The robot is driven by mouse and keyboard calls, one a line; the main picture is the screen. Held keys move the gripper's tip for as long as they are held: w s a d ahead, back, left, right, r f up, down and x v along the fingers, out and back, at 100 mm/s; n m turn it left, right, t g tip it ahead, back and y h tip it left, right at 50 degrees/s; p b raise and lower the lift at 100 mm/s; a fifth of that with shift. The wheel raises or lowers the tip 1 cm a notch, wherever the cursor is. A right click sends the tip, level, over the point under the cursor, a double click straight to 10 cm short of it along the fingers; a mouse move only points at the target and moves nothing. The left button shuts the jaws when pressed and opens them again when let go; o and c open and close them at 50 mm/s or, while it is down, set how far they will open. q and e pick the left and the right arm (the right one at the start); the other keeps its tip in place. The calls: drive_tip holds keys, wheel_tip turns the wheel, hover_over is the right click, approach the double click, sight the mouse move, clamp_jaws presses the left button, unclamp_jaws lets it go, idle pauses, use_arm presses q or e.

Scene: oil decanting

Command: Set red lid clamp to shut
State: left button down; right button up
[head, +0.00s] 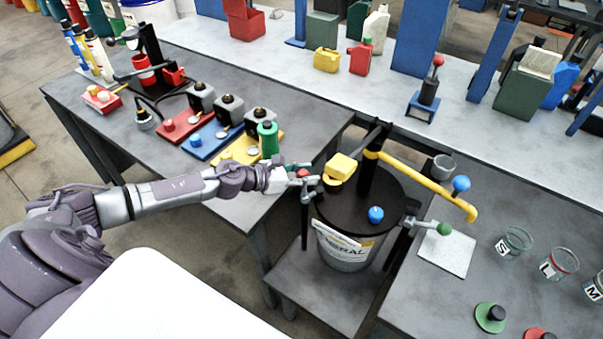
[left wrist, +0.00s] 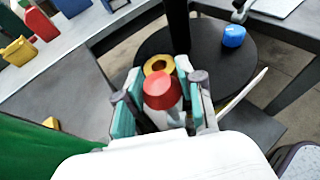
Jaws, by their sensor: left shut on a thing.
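The red lid clamp shows as a red knob (left wrist: 162,88) in the left wrist view, at the rim of the drum's dark lid (left wrist: 215,60). My left gripper (head: 305,178) reaches in from the left at the near-left rim of the drum (head: 345,248). Its fingers stand on both sides of the red knob and are shut on it. In the head view only a small red patch of the knob (head: 303,173) shows between the fingers. The clamp's lower part is hidden, so its position cannot be told. My right gripper is not in view.
A yellow block-shaped part (head: 341,167) sits close beyond the gripper at the lid. A blue knob (head: 376,214) stands on the lid. A yellow pipe (head: 430,180) reaches right, above a lever with a green knob (head: 443,229). A green bottle (head: 268,138) stands on the left table.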

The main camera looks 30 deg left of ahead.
use_arm(q)
drive_tip(key=shift+s+d+f, duration=0.15)
drive_tip(key=shift+d+f, duration=0.05)
drive_tip(key=shift+d, duration=0.1)
drive_tip(key=c, duration=0.7)
unclamp_jaws()
drive_tip(key=shift+a+r, duration=0.1)
drive_tip(key=shift+a, duration=0.15)
drive_tip(key=shift+v, duration=5.85)
drive_tip(key=shift+d+r, duration=0.15)
